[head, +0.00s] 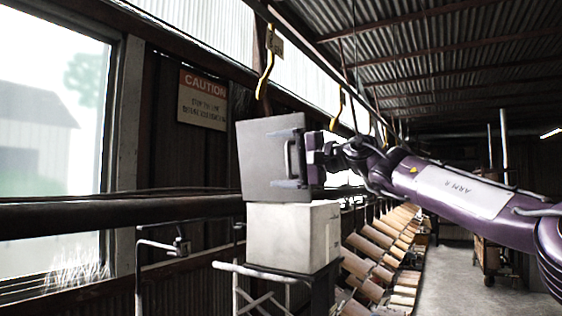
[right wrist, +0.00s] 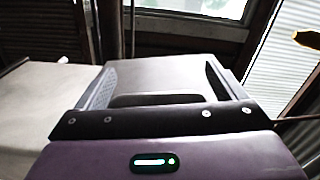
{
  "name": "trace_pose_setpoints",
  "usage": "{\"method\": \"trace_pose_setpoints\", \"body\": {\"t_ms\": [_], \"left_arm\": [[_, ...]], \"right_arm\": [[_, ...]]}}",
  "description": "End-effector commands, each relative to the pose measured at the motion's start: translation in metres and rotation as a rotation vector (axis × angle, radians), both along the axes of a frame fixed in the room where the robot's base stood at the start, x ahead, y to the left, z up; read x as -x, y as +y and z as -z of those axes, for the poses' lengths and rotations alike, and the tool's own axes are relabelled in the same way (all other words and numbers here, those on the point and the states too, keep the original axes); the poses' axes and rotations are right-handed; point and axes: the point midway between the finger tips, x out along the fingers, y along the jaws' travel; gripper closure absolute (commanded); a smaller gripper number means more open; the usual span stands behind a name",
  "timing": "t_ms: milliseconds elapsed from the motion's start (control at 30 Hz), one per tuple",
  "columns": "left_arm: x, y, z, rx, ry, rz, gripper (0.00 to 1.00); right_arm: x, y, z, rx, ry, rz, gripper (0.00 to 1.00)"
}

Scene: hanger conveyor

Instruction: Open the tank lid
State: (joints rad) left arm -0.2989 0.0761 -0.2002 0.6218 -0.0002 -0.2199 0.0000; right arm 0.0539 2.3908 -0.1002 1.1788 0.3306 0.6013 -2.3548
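A white box-shaped tank (head: 290,238) stands on a dark stand in the middle of the head view. A dark grey square lid-like panel (head: 262,165) stands upright above it, tilted slightly. My right gripper (head: 292,165) reaches in from the right, its fingers against or just in front of the panel's right side. In the right wrist view the fingers (right wrist: 160,88) are spread apart, with grey surface and a dark bar between them. I cannot tell whether they touch it. The tank's pale surface (right wrist: 40,115) is at the left there. My left gripper is out of view.
A horizontal dark pipe (head: 110,214) runs along the left by a window. Yellow hooks (head: 265,75) hang from the overhead rail. Several tan slats (head: 372,250) line up behind the tank.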

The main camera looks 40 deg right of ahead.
Motion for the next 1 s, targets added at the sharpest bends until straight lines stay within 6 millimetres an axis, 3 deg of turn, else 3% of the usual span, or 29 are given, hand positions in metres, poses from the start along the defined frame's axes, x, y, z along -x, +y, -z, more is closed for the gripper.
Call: {"method": "trace_pose_setpoints", "body": {"t_ms": [233,633,1000], "left_arm": [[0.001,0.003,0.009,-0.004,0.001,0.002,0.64],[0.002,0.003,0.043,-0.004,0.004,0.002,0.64],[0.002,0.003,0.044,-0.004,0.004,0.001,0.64]], "right_arm": [[0.009,-0.003,0.004,-0.002,0.001,0.002,0.09],[0.067,-0.019,0.003,0.001,-0.001,0.000,0.09],[0.073,-0.021,0.001,0.001,0.002,-0.001,0.09]]}}
